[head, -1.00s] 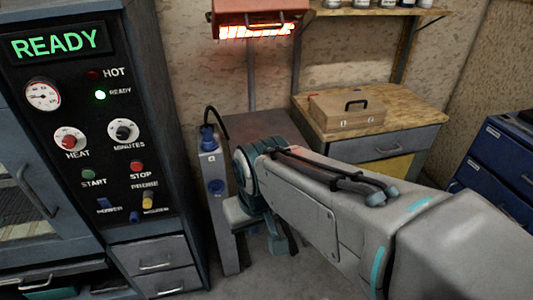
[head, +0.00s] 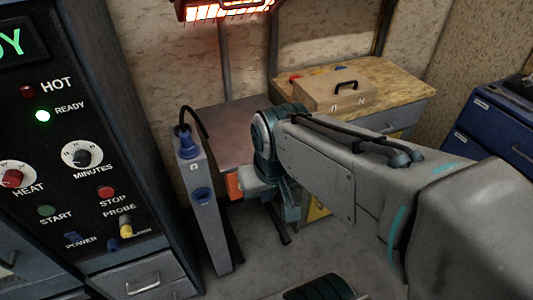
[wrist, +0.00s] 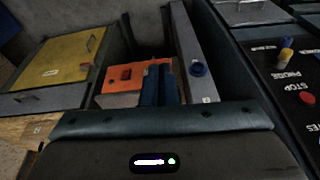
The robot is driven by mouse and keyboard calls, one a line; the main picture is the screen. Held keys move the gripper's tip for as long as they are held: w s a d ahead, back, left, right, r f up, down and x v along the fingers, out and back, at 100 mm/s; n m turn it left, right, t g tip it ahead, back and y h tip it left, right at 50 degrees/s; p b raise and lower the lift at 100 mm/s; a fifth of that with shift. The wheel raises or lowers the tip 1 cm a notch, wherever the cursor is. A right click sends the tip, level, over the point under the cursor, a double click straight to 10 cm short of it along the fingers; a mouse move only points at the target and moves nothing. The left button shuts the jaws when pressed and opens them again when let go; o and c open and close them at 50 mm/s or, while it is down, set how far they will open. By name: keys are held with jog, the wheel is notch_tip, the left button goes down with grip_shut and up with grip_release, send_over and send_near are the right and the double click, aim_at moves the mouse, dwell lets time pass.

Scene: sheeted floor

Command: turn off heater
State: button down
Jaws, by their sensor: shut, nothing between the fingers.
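The heater (head: 228,10) glows orange-red on the wall, cut by the top edge of the head view. An orange box (wrist: 118,76) with small dark spots on its face lies beyond my gripper's fingers in the wrist view. An orange patch (head: 235,187) shows beside my wrist in the head view; it looks like the same box. My gripper (wrist: 160,70) is shut and empty, its two blue fingers side by side in front of the box and hiding part of it. I cannot tell whether they touch it. In the head view, my wrist hides the fingers.
A grey post (head: 203,215) with blue sockets and a black cable stands left of my wrist. The control cabinet (head: 75,185) is at the left. A workbench (head: 390,88) with a wooden case (head: 345,92) stands behind. Blue drawers (head: 490,130) are at the right.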

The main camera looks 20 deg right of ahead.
jog(key=w+f+m+t+y+b, duration=0.15)
jog(key=w+f+m+b, duration=0.25)
jog(key=f+b, duration=0.5)
jog(key=w+d+f+m+t+b, duration=0.2)
jog(key=w+d+f+m+b, duration=0.2)
jog(key=d+f+m+b, duration=0.2)
jog(key=w+d+f+m+t+h+b, duration=0.1)
jog(key=w+d+f+m+t+b, duration=0.2)
jog(key=b, duration=0.9)
jog(key=w+d+f+m, duration=0.2)
jog(key=d+f+m, duration=0.2)
jog(key=d+f, duration=0.2)
jog(key=shift+w+d+t+b, duration=0.15)
jog(key=shift+d+t+b, duration=0.25)
jog(key=shift+d, duration=0.25)
jog(key=w+r+b+x, duration=0.1)
jog(key=r+b+x, duration=0.1)
jog(key=x, duration=1)
jog(key=shift+w+b, duration=0.7)
jog(key=shift+b, duration=0.15)
